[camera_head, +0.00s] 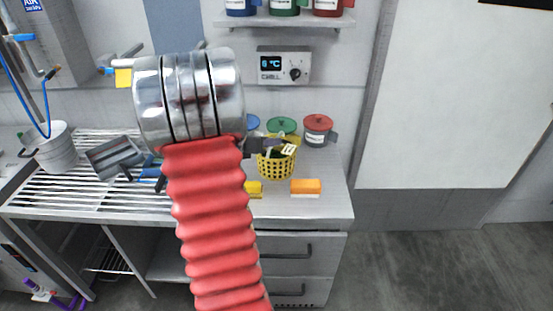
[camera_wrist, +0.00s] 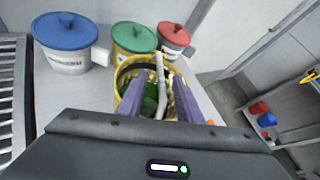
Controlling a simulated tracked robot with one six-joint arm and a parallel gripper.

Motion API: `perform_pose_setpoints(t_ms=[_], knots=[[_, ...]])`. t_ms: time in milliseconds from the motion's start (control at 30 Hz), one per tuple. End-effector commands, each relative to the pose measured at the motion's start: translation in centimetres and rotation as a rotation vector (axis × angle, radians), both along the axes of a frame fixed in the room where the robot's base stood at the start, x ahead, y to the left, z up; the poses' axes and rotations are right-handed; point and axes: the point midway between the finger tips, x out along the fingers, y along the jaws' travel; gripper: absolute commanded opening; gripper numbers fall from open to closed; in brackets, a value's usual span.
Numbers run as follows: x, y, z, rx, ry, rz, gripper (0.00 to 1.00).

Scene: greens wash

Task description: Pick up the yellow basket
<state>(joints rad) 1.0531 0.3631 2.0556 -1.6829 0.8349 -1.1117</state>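The yellow basket (camera_head: 277,166) stands upright on the steel counter, with holes in its wall and dark and green items inside. In the wrist view the basket (camera_wrist: 125,72) lies just beyond my fingers, its near side largely hidden by them. My gripper (camera_wrist: 158,84) has two purple fingers spread apart at the basket's near side, with a pale bent stick and green contents showing between them. I cannot tell whether the fingers touch the rim. In the head view my gripper (camera_head: 264,146) reaches the basket from the left, partly hidden by my arm.
Behind the basket stand lidded canisters: blue (camera_wrist: 70,50), green (camera_wrist: 133,40) and red (camera_head: 318,130). A yellow sponge (camera_head: 254,188) and an orange one (camera_head: 305,187) lie in front. A slatted drain rack (camera_head: 60,190) fills the left. A control box (camera_head: 284,66) hangs above.

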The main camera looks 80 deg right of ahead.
Motion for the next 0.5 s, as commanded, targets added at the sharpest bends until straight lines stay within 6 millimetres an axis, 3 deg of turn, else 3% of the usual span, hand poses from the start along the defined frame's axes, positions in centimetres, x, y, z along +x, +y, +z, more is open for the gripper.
perform_pose_setpoints(t_ms=[133,500], knots=[[-0.6,-1.12,-0.62,0.0,0.0,-0.001,0.32],[-0.63,-1.24,-0.66,-0.001,0.0,0.0,0.32]])
